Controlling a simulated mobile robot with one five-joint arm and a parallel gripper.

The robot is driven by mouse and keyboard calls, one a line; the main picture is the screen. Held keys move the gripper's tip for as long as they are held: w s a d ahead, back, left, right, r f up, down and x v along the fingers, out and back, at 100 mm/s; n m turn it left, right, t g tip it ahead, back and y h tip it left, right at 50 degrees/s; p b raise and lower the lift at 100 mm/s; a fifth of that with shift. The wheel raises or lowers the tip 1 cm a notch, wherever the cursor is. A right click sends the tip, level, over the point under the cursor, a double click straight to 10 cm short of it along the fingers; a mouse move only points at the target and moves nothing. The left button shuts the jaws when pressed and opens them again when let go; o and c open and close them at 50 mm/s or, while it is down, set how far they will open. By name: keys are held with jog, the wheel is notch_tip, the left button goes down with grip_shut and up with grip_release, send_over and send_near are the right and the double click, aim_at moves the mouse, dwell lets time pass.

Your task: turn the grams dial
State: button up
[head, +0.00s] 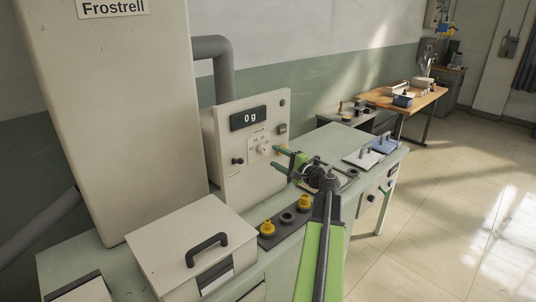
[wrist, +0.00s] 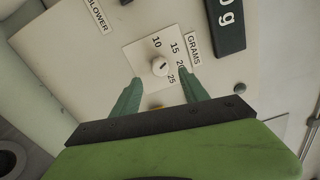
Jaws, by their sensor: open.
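The grams dial is a small round cream knob (wrist: 160,67) on a pale square plate marked 10, 15, 20 and 25, beside a GRAMS label. Its short dark mark slants in the wrist view; I cannot tell exactly which number it points to. In the head view the dial (head: 262,149) is on the cream panel's front, below the display. My gripper (wrist: 160,77) is open, its green fingertips on either side of and just short of the knob in the picture. It also shows in the head view (head: 276,157), close to the panel. No contact is visible.
The dark display (head: 249,118) reads 0 g. A dark knob (head: 237,161) sits left of the dial, near the BLOWER label (wrist: 98,14). Yellow knobs (head: 267,228) stand on a dark strip below. A lidded box (head: 190,245) stands at front left.

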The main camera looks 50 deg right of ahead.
jog(key=s, duration=1.1)
jog(key=shift+s+a, duration=0.15)
jog(key=shift+a, duration=0.25)
